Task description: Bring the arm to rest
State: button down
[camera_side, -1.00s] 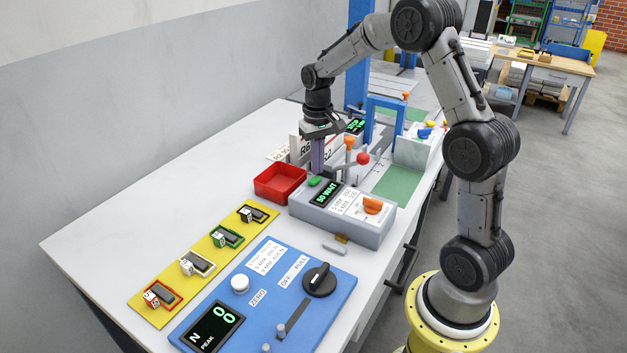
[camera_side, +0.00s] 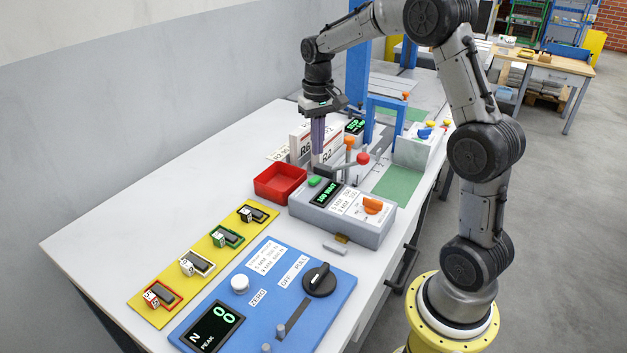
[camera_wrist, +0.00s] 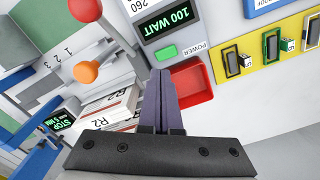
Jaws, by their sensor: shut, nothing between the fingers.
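My gripper (camera_side: 317,162) is shut with nothing between its fingers. It points down just behind the grey control box (camera_side: 345,222), above its back edge in the side view. In the wrist view the closed purple fingers (camera_wrist: 161,75) reach toward the box, near the green power button (camera_wrist: 165,52). The green button also shows in the side view (camera_side: 314,181). The box's display (camera_side: 326,193) reads "100 WAIT". Whether the fingertips touch anything cannot be told.
A red tray (camera_side: 280,193) stands left of the box. Levers with an orange knob (camera_side: 350,143) and a red knob (camera_side: 362,158) rise close to my gripper. A blue frame (camera_side: 388,103) stands behind. A blue panel (camera_side: 270,300) and a yellow strip (camera_side: 180,285) lie in front.

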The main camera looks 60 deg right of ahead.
jog(key=s+a+r+n+t, duration=0.3)
jog(key=s+a+r, duration=0.4)
jog(key=a+r, duration=0.45)
jog(key=s+a+f+n+t, duration=0.1)
jog(key=s+a+f, duration=0.1)
jog(key=s, duration=0.6)
jog(key=s+a+f+n+t, duration=0.1)
jog(key=s+a+f+n, duration=0.1)
jog(key=s, duration=0.6)
jog(key=shift+a+f+t, duration=0.3)
jog(key=shift+a, duration=0.3)
